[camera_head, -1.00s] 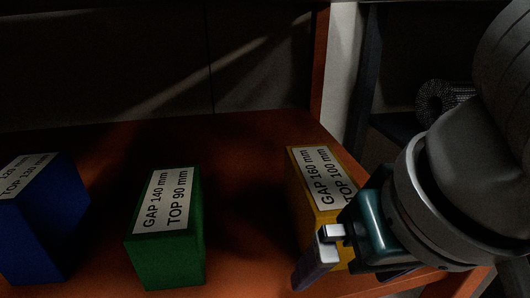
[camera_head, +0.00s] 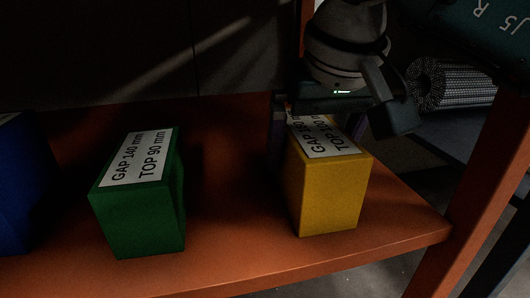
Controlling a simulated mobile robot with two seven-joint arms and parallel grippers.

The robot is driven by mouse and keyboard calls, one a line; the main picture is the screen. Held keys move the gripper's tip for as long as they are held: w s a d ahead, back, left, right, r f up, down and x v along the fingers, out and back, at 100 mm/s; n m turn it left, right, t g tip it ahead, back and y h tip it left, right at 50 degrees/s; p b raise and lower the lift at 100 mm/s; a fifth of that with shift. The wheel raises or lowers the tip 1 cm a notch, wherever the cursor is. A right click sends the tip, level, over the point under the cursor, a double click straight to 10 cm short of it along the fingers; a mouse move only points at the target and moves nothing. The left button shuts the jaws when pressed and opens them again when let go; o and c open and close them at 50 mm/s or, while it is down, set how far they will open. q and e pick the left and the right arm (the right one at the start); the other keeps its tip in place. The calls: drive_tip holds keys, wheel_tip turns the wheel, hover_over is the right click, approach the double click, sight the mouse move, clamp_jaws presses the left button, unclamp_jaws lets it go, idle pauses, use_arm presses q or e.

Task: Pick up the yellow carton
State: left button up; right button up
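The yellow carton (camera_head: 330,197) stands upright on the orange shelf, right of centre, with a white label reading GAP and TOP 100 mm on its top. My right gripper (camera_head: 318,130) comes down from above over the carton's far end. One finger shows along the carton's left side and part of the other at its right, spread wide with the carton's far part between them. The gripper body hides the far edge of the carton's top, and finger contact cannot be made out. My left gripper is not in view.
A green carton (camera_head: 143,215) stands to the left on the orange shelf (camera_head: 235,225), with clear space between it and the yellow one. A blue carton (camera_head: 15,195) is cut off at the left edge. An orange post (camera_head: 490,190) rises at the right.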

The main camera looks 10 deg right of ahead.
drive_tip(key=x, duration=0.2)
drive_tip(key=shift+f+b, duration=0.35)
drive_tip(key=shift+f, duration=0.05)
drive_tip(key=shift+s, duration=0.1)
drive_tip(key=c, duration=1.1)
